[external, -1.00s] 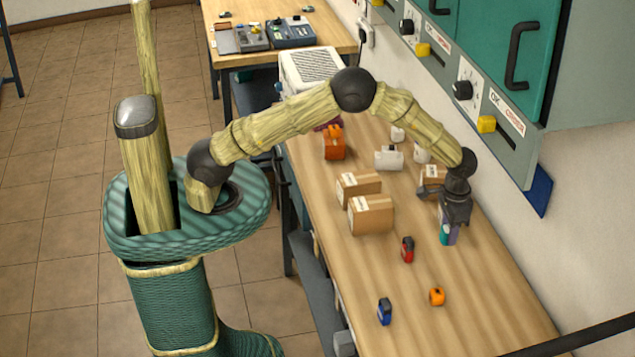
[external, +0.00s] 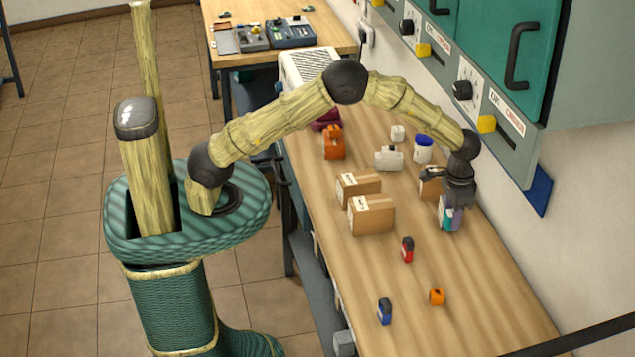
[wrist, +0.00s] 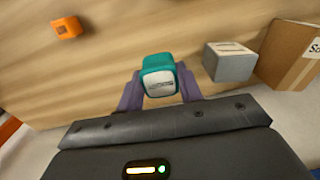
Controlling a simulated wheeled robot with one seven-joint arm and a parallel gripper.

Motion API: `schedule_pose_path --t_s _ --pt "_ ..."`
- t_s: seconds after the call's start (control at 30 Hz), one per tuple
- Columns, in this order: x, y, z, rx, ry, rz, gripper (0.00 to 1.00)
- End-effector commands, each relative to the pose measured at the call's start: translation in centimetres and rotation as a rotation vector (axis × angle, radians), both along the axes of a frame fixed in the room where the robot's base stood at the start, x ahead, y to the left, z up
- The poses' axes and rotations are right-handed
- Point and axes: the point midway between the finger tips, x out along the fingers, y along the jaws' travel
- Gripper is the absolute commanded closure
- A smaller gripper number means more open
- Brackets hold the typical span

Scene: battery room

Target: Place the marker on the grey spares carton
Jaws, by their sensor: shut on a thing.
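My gripper (wrist: 158,92) has its purple fingers shut on the marker (wrist: 158,77), a teal piece with a white labelled face. In the external view, my gripper (external: 455,212) holds the marker (external: 443,212) near the wall side of the bench; whether its lower end touches the bench cannot be told. The grey carton (wrist: 229,62), a small box with a pale top, stands just right of the fingers in the wrist view, apart from the marker. In the external view I cannot make the grey carton out; my gripper probably hides it.
A brown carton (wrist: 290,52) stands right of the grey one; it shows behind my gripper (external: 431,184). Two more brown cartons (external: 371,215) (external: 357,187) stand left. Red (external: 407,249), blue (external: 385,311) and orange (external: 437,297) small items lie in front. The near bench is mostly clear.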

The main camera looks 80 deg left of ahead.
Motion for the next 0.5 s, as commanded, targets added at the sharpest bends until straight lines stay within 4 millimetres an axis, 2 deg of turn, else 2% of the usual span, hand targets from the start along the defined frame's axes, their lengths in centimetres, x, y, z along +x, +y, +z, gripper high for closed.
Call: schedule_pose_path --t_s 0.3,0.4,0.5 --pt "4.4 8.5 2.1 0.001 0.0 0.06 0.86" --pt "5.2 10.5 2.5 0.0 -0.001 0.07 0.86" --pt "5.5 11.3 2.6 0.0 0.001 0.073 0.86"
